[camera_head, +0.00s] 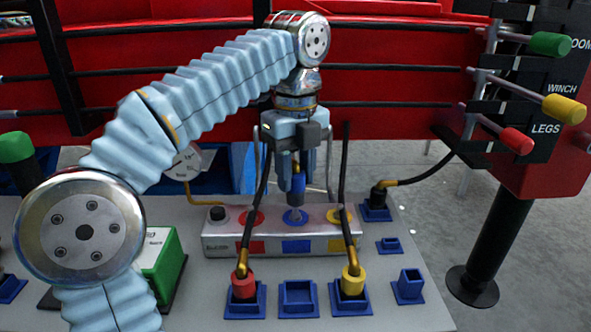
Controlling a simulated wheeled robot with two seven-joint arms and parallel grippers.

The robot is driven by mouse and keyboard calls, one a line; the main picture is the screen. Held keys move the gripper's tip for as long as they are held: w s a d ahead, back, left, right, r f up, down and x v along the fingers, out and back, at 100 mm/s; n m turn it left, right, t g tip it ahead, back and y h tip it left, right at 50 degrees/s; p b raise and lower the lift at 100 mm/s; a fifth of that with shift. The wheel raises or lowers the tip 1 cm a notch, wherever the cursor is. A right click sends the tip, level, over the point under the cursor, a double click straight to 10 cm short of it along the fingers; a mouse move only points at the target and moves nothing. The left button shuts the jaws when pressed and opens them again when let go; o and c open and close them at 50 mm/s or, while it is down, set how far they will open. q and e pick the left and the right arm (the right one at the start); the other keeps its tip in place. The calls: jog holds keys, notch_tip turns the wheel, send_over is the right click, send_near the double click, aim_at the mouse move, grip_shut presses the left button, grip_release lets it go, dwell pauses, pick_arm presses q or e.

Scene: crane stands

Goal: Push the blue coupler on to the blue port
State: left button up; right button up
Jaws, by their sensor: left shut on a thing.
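My left gripper (297,180) points down over the grey port block (221,240) and is shut on the blue coupler (298,186). The coupler is upright between the fingertips. The blue port (295,216) is the middle one of the block, with a blue label (296,247) below it on the front face. The coupler's lower end lines up with the port from this view; I cannot tell whether they touch. My right gripper is not in view.
A red coupler (243,285) and a yellow coupler (352,281) sit in blue holders in front of the block, with black hoses rising beside my gripper. The holder (298,310) between them is empty. Coloured levers (551,44) stand at the right. A green box (160,265) is at left.

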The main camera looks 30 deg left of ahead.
pick_arm(q)
jog(key=shift+f+b, duration=0.75)
jog(key=shift+f, duration=0.55)
jog(key=o, duration=1.2)
notch_tip(320, 180, up, 5)
jog(key=p, duration=0.5)
jog(key=shift+r+p, duration=0.1)
jog(key=shift+p, duration=0.2)
